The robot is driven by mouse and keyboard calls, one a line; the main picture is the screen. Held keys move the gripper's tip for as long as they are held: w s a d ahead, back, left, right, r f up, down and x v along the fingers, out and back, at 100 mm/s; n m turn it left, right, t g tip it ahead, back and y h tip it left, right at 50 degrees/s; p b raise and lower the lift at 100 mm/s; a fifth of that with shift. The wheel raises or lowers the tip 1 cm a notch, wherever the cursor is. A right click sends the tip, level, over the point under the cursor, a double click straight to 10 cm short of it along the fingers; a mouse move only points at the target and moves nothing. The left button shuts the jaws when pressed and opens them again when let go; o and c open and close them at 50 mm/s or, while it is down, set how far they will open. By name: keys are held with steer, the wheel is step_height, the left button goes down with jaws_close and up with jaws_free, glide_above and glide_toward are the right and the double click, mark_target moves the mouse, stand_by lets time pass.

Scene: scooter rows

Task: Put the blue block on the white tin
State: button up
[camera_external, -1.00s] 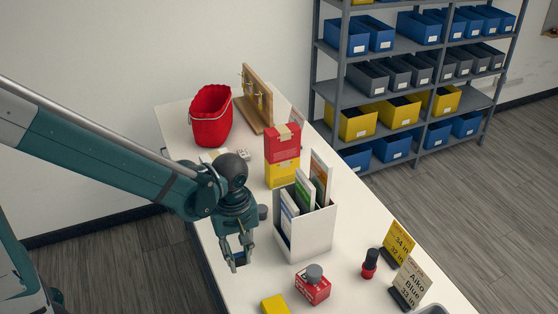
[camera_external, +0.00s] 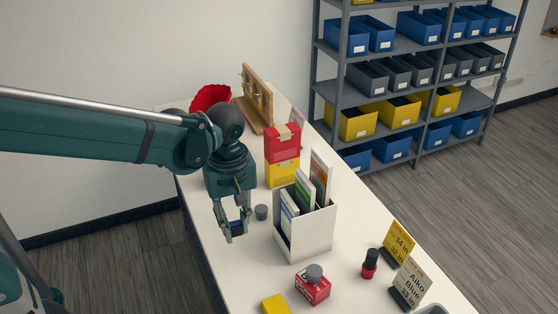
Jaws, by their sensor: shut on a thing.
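My gripper (camera_external: 236,236) is shut on the blue block (camera_external: 236,229), which shows as a small dark blue piece between the fingers. It appears to be held above the white table, to the left of the white file holder. The fingers hide part of the block. I cannot make out the white tin in this view. My arm covers the part of the table in front of the red bucket.
A white file holder (camera_external: 306,236) with upright folders stands right of my gripper, near a small grey cylinder (camera_external: 261,212). Behind are stacked red and yellow boxes (camera_external: 282,158), a red bucket (camera_external: 211,97) and a wooden stand (camera_external: 257,97). A red box (camera_external: 312,290) lies in front.

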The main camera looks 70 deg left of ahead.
steer(key=w+a+r, duration=0.1)
steer(key=w+a, duration=0.6)
steer(key=a, duration=0.4)
steer(key=w+a+r+p, duration=0.1)
steer(key=w+a+r, duration=0.1)
steer(key=w+a, duration=0.75)
steer(key=w+a+r, duration=0.1)
steer(key=w+a, duration=0.3)
steer(key=a, duration=1)
steer(key=w+a+f, duration=0.1)
steer(key=a+f, duration=0.1)
steer(key=a, duration=1)
steer(key=w+a+f, duration=0.1)
steer(key=a+f, duration=0.1)
steer(key=a, duration=1)
step_height(320, 180, down, 11)
steer(key=shift+s+d+n+p, duration=0.25)
steer(key=shift+n+p, duration=0.05)
steer(key=shift+p, duration=0.1)
steer(key=shift+f, duration=3.1)
steer(key=shift+f, duration=0.1)
steer(key=shift+f+p, duration=0.35)
steer(key=shift+f, duration=1.45)
